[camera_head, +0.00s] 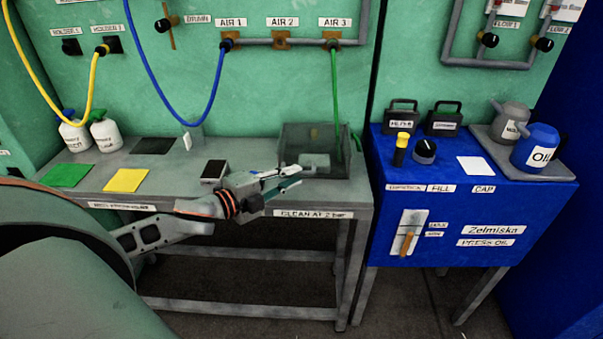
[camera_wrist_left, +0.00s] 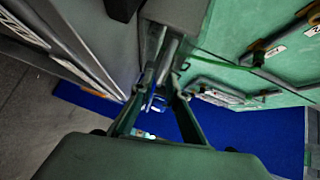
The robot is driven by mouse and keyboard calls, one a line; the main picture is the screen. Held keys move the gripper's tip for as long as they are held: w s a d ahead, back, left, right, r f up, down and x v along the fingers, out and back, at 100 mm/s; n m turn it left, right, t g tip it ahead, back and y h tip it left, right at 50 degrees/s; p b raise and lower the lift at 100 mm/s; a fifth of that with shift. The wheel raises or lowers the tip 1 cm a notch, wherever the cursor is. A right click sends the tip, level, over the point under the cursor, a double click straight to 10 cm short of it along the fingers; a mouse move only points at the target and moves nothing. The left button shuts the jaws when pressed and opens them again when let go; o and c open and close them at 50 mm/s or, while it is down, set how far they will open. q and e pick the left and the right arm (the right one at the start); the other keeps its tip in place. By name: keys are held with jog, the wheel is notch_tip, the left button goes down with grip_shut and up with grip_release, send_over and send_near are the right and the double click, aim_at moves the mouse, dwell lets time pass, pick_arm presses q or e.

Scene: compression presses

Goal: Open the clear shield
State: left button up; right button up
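The clear shield (camera_head: 313,141) is a see-through, grey-tinted box at the right end of the grey bench. It stands closed-looking around a grey tray area, with a green hose running down at its right side. My left gripper (camera_head: 298,176) is just in front of the shield's lower front edge, pointing right. Its two fingers are a little apart with nothing seen between them. In the left wrist view the fingertips (camera_wrist_left: 163,82) are also apart. I cannot tell whether a finger touches the shield. My right gripper is in neither view.
The grey bench (camera_head: 100,181) holds green and yellow cloths, a black block (camera_head: 214,170) and white bottles (camera_head: 105,133). A blue press oil cabinet (camera_head: 465,220) stands at the right. Blue, yellow and green hoses hang from the green wall panel.

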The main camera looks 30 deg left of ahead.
aim_at(301, 173)
pick_arm(q)
jog(key=shift+x, duration=1)
jog(key=shift+w+d+f, duration=0.1)
jog(key=shift+w, duration=0.65)
grip_shut()
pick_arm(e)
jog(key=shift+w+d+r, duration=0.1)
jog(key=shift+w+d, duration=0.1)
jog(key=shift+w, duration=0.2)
